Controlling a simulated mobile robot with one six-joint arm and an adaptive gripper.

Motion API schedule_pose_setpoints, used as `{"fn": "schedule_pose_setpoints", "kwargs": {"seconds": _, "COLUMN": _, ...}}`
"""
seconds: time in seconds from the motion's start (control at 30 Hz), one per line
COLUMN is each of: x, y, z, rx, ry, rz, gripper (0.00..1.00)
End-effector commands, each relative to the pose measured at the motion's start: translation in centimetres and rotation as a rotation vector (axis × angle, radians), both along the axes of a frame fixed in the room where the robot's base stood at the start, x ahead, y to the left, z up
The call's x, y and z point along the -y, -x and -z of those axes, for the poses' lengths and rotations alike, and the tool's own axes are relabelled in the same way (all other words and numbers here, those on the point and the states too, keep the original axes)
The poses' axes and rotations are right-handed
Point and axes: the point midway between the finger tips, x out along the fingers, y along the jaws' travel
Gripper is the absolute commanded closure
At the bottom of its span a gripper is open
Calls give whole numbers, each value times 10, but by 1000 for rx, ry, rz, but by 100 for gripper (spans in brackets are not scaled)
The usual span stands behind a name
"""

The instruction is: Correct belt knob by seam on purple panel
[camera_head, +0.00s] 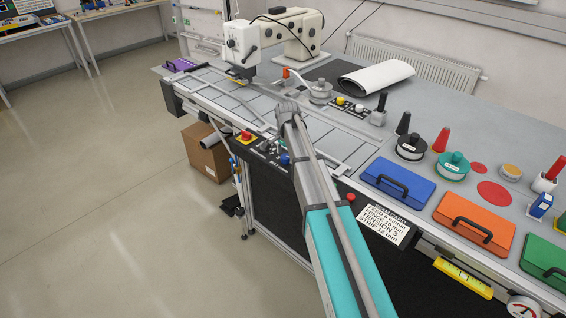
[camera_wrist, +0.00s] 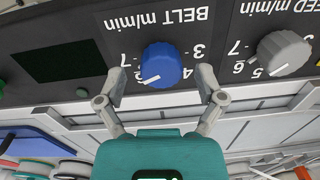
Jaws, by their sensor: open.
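The blue belt knob (camera_wrist: 161,65) sits on a dark panel in the wrist view, under the upside-down label "BELT m/min". Its white pointer line points to the lower left in this view, toward the scale's lower numbers area; the exact reading is unclear. My gripper (camera_wrist: 161,84) is open, with one finger at each side of the knob's lower part, showing gaps at both sides. In the head view, my arm covers part of the front panel and the gripper is not clearly visible. A purple panel (camera_head: 183,65) lies at the far left end of the table.
A grey knob (camera_wrist: 284,53) with its own m/min scale stands right of the blue knob. A dark display (camera_wrist: 62,62) is at left. A white seam card (camera_head: 383,217) hangs at the table front. Blue (camera_head: 397,183) and orange (camera_head: 474,222) cases lie on the right.

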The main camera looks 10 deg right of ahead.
Motion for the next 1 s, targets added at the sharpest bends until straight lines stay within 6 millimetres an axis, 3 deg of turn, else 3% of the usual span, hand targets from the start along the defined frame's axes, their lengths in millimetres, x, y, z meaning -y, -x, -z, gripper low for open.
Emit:
{"fn": "schedule_pose_setpoints", "kwargs": {"seconds": 0.2, "x": 0, "y": 0, "z": 11, "rx": 0, "ry": 0, "rz": 1, "gripper": 12}}
{"fn": "schedule_pose_setpoints", "kwargs": {"seconds": 0.63, "x": 1, "y": 0, "z": 12, "rx": 0, "ry": 0, "rz": 1, "gripper": 12}}
{"fn": "schedule_pose_setpoints", "kwargs": {"seconds": 1.0, "x": 1, "y": 0, "z": 12, "rx": -1, "ry": 0, "rz": 2, "gripper": 79}}
